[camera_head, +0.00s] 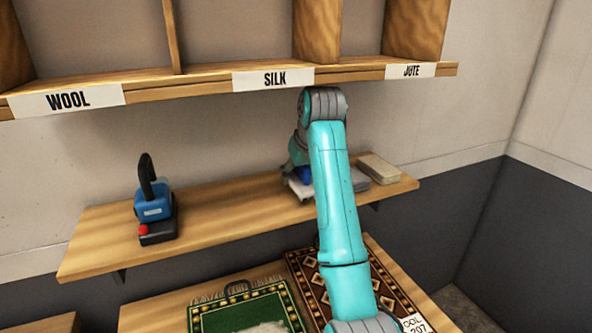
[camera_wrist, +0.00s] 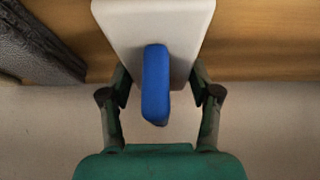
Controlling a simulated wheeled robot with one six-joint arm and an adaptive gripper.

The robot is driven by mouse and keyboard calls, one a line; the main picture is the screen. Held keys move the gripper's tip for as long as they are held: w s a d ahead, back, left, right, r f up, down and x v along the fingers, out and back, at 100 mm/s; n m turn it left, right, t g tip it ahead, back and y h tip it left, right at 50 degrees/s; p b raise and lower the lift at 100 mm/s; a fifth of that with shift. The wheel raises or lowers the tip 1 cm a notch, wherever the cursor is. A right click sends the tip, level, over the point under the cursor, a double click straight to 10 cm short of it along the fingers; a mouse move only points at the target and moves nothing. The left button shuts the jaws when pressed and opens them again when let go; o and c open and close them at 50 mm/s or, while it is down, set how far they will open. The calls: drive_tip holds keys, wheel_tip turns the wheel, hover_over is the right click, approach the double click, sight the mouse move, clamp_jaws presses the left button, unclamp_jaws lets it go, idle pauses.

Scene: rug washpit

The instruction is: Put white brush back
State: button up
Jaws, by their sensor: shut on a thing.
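The white brush, a pale block with a blue handle, is in my gripper. In the wrist view the white block (camera_wrist: 155,25) is between the two fingers of my gripper (camera_wrist: 158,88), and the blue handle points toward the palm. In the head view the brush (camera_head: 302,175) is partly hidden behind my arm, at the middle-right of the wooden wall shelf (camera_head: 225,215). I cannot tell whether it touches the shelf or hangs just above it.
A dark grey rough block (camera_wrist: 38,45) lies left of the brush in the wrist view. A pale block (camera_head: 379,168) is at the shelf's right end. A blue and black tool (camera_head: 155,207) stands at left. Labelled cubbies (camera_head: 190,82) hang above; rugs (camera_head: 240,310) lie below.

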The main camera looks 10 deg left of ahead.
drive_tip(key=shift+s+f, duration=0.1)
drive_tip(key=shift+f, duration=0.15)
drive_tip(key=shift+f, duration=0.15)
drive_tip(key=o, duration=1.1)
